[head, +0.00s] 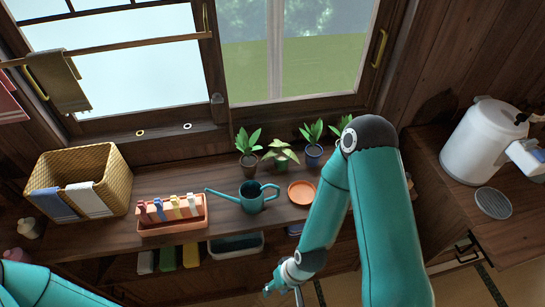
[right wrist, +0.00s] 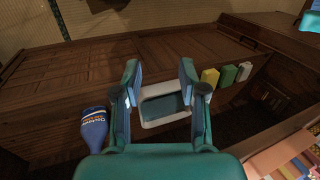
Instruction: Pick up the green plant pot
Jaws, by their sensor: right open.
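The green plant pot (head: 281,166) stands on the wooden shelf below the window in the head view, its pale leafy plant (head: 281,152) above it. It is between a dark brown pot (head: 248,160) on its left and a blue pot (head: 313,156) on its right. My right gripper (head: 280,284) is low in front of the shelf, well below and apart from the green pot. In the right wrist view its fingers (right wrist: 160,72) are spread with nothing between them. The green pot is not in that view. My left arm shows at the lower left; its gripper is out of view.
A teal watering can (head: 252,199) and terracotta saucer (head: 301,192) stand in front of the pots. A tray (head: 172,226) and wicker basket (head: 118,175) are left. My right arm partly covers another plant (head: 341,126). A white-rimmed basin (right wrist: 165,120) sits lower down.

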